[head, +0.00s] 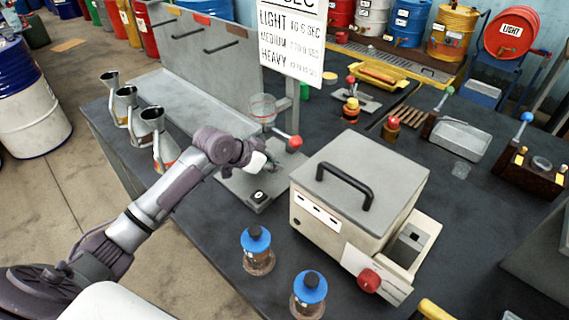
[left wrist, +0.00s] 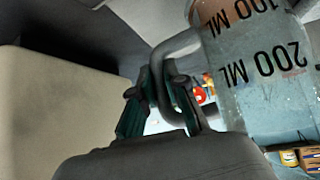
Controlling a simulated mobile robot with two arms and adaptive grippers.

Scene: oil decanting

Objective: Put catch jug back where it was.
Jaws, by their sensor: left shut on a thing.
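The catch jug (left wrist: 255,85) is clear and greyish, with black 100 ML and 200 ML marks, at the right of the left wrist view. Its curved handle (left wrist: 172,47) lies between the fingers of my left gripper (left wrist: 160,80), which is shut on it. In the head view my left gripper (head: 262,165) is beside the small grey stand (head: 255,190), below the clear cup (head: 263,107). There the jug is mostly hidden by the gripper and hard to make out. My right gripper is not in view.
A grey-lidded box (head: 360,180) with a black handle stands close right of the gripper. Two blue-capped bottles (head: 257,247) (head: 310,292) stand in front. A sign board (head: 291,40) and metal flasks (head: 155,125) are behind and left. A red-knobbed lever (head: 295,142) sits near the gripper.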

